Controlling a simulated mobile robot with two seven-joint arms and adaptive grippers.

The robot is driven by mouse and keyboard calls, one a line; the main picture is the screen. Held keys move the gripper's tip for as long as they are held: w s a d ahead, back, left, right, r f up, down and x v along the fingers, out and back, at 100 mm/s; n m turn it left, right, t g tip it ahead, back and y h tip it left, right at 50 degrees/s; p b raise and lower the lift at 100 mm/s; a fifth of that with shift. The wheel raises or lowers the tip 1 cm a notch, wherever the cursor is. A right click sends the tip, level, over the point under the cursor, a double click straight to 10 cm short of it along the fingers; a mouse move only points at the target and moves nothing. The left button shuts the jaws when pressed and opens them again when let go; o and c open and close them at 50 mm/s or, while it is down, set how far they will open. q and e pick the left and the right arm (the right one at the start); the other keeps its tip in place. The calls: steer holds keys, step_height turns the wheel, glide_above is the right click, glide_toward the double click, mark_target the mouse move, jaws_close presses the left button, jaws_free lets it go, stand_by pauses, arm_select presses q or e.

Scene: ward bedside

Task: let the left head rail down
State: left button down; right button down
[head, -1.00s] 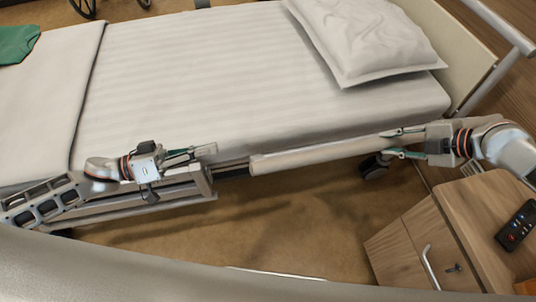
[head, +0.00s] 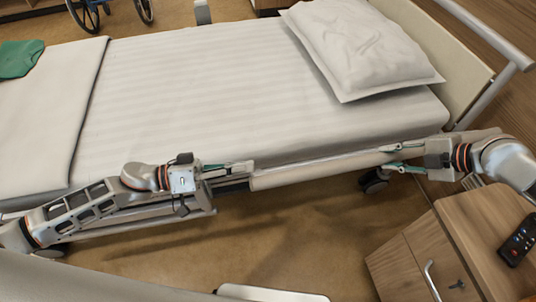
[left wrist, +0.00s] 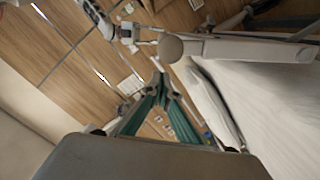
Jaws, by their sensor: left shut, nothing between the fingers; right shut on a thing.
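The left head rail (head: 320,168) is a long beige bar along the near side of the bed, toward the pillow end. Its rounded left end and length also show in the left wrist view (left wrist: 250,50). My right gripper (head: 388,157) is shut on the rail, right of its middle. My left gripper (head: 250,167) is shut and empty beside the rail's left end. In the left wrist view its green fingertips (left wrist: 158,76) meet just below the rail's rounded end, with nothing between them. Whether they touch the rail cannot be told.
The bed's white mattress (head: 230,90) lies behind the rail, with a pillow (head: 365,45) at the right. A wooden bedside cabinet (head: 420,250) with a remote (head: 518,240) stands at the front right. Another rail section (head: 140,225) runs below my left arm. The floor between is clear.

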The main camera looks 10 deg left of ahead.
mark_target(256, 179)
arm_select(q)
steer(key=shift+s+d+f, duration=0.35)
steer(key=shift+s+f, duration=0.1)
steer(key=shift+f, duration=0.15)
steer(key=shift+s+d+f, duration=0.25)
steer(key=shift+s+f, duration=0.2)
steer(key=shift+s, duration=0.3)
arm_select(e)
steer(key=shift+w+r, duration=0.1)
arm_select(q)
steer(key=shift+f, duration=0.1)
arm_select(e)
steer(key=c, duration=1.7)
jaws_free()
steer(key=shift+w, duration=0.1)
arm_select(q)
steer(key=shift+w, duration=0.1)
arm_select(e)
steer(key=shift+r, duration=0.1)
